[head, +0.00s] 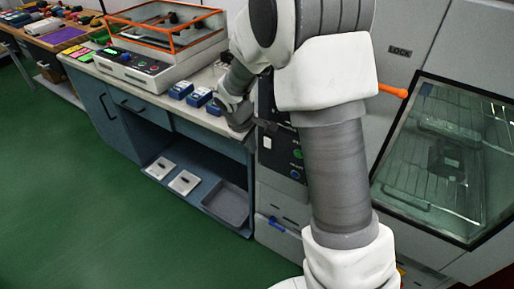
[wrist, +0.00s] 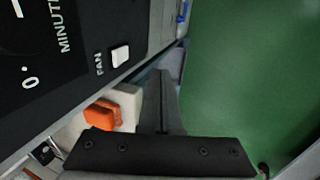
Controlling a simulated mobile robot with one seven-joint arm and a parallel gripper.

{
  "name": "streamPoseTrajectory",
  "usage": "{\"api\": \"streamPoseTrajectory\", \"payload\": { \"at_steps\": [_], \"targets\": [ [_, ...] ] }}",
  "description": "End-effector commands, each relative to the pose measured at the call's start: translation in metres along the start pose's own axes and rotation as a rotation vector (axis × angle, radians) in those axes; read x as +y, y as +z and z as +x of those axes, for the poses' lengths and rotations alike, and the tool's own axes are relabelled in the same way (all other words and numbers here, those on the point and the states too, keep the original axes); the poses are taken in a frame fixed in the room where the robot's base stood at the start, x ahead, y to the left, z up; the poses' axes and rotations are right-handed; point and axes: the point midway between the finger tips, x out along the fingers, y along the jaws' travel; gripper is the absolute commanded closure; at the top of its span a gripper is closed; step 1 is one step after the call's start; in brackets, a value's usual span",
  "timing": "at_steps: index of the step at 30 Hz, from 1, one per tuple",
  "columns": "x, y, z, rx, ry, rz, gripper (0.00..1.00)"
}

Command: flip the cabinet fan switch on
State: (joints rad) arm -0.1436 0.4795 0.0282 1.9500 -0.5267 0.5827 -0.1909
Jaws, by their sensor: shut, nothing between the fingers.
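The fan switch is a small white rocker (wrist: 120,55) beside the word FAN on the cabinet's black control panel (wrist: 85,25) in the wrist view. A small white patch on the panel's left part in the head view (head: 267,142) looks like the same switch. My gripper (wrist: 160,80) is shut and empty, its dark fingers pointing up the wrist view. The fingertips appear just right of and below the switch there, apparently apart from it. Whether the rocker is on or off cannot be told.
A green button (head: 297,153) and a blue button (head: 295,174) are lower on the panel. The cabinet's glass door (head: 445,155) and orange handle (head: 393,91) are right of my arm. A bench (head: 150,108) with blue boxes (head: 199,97) adjoins on the left. Green floor is clear.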

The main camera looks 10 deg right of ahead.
Motion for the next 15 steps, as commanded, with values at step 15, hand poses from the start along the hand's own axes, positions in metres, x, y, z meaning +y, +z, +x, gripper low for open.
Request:
{"api": "streamPoseTrajectory", "payload": {
  "at_steps": [15],
  "targets": [
    [-0.012,0.0,-0.048,0.0,-0.001,0.0,1.0]
  ]
}}
